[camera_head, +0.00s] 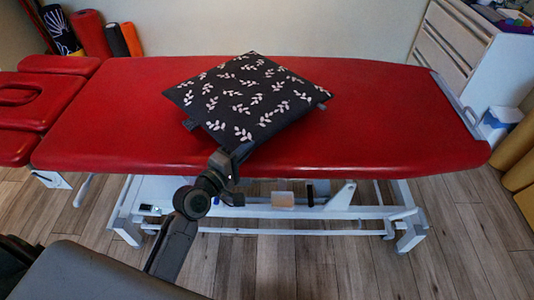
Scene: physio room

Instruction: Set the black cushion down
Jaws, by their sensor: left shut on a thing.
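The black cushion (250,98) has a white leaf pattern and shows over the middle of the red treatment table (380,125). It looks slightly tilted; I cannot tell whether its underside rests fully on the table. My left gripper (240,153) is shut on the cushion at its near edge, by the table's front edge. Its fingertips are partly hidden against the dark fabric. My right gripper is not in view.
The red tabletop is clear left and right of the cushion. A headrest section (35,100) with a hole is at the left. Rolled mats (90,35) stand behind it. A white drawer cabinet (465,50) stands at the back right. Tan rolls (515,150) are at the right edge.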

